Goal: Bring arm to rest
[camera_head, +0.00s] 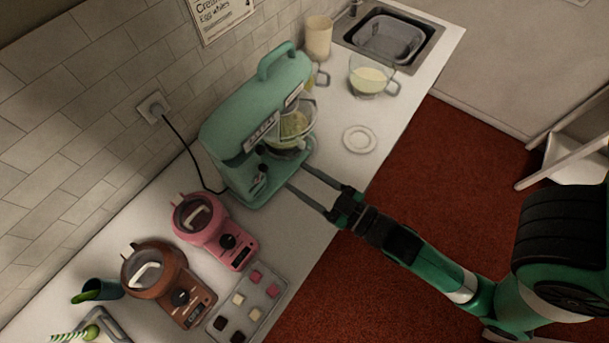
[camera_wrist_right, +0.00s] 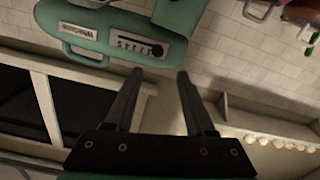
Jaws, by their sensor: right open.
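My right gripper (camera_head: 297,177) reaches in from the right over the counter. Its two long fingers are apart with nothing between them. The fingertips are close to the base of the teal stand mixer (camera_head: 258,112); I cannot tell if they touch it. In the right wrist view my open gripper (camera_wrist_right: 160,74) points toward the teal mixer (camera_wrist_right: 95,42), with its knobs and label facing the camera. A glass bowl (camera_head: 294,125) with pale contents sits under the mixer head. My left gripper is not in view.
A pink machine (camera_head: 203,220), a brown machine (camera_head: 160,277) and a tray (camera_head: 267,303) of coloured pieces stand on the counter at lower left. A white plate (camera_head: 359,139), a glass jug (camera_head: 371,77) and a sink (camera_head: 413,29) lie beyond the mixer. Red floor (camera_head: 440,180) is open beside the counter.

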